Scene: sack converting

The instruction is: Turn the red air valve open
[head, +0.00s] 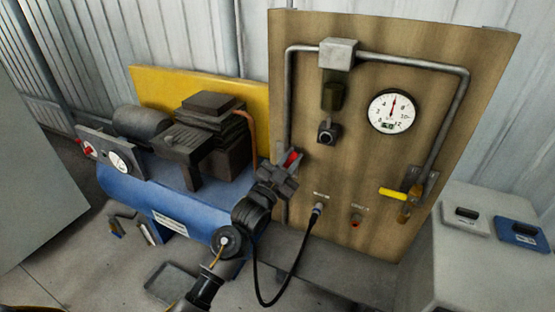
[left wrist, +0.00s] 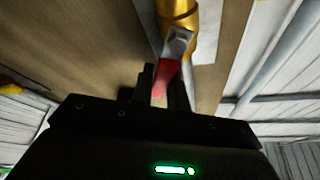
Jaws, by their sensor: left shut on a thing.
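The red air valve handle (head: 291,159) is on the left vertical pipe of the wooden panel in the head view. In the left wrist view the red handle (left wrist: 166,77) hangs down from a grey nut on the brass valve body (left wrist: 177,14). My left gripper (head: 284,168) is at the handle and shut on it, with dark fingers on either side of its lower end in the wrist view. The gripper hides part of the handle and pipe in the head view. My right gripper is not in view.
The wooden panel (head: 330,190) carries a round gauge (head: 391,111) and a yellow-handled valve (head: 393,193). A black hose (head: 257,270) hangs in a loop from the panel, close to my left arm. A blue compressor tank (head: 150,193) stands left. A grey cabinet (head: 455,255) stands right.

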